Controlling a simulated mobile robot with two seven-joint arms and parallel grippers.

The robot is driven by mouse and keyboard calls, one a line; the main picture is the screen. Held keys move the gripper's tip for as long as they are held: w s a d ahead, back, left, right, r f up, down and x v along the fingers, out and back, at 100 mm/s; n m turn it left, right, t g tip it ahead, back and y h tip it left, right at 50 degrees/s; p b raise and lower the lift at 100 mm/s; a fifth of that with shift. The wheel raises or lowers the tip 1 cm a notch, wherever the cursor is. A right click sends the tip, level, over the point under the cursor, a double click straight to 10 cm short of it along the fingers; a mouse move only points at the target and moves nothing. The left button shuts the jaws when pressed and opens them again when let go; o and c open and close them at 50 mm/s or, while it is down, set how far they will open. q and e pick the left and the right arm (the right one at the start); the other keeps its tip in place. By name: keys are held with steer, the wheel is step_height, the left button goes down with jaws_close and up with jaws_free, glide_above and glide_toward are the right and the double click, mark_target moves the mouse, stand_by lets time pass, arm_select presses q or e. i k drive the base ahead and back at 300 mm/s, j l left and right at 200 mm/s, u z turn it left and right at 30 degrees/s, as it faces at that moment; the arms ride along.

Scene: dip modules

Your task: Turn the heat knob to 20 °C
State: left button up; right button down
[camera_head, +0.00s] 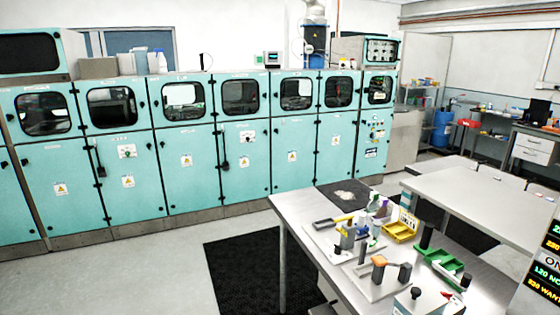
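I cannot make out a knob marked for heat or a 20 °C mark. A control panel (375,130) with several small buttons or dials is on the teal cabinet at the right end of the row; its labels are too small to read. A grey-white box (428,304) with a black knob-like part (416,293) on top stands at the front edge of the near table, partly cut off by the frame. Neither of my grippers is in view.
A long row of teal cabinets (190,165) with windows lines the back wall. The near steel table (300,215) holds tools, a yellow bin (401,231) and a green tray (438,262). A black mat (250,270) lies on the floor. A dark sign (545,270) stands at right.

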mark_target(447, 295)
steer(key=z, duration=1.25)
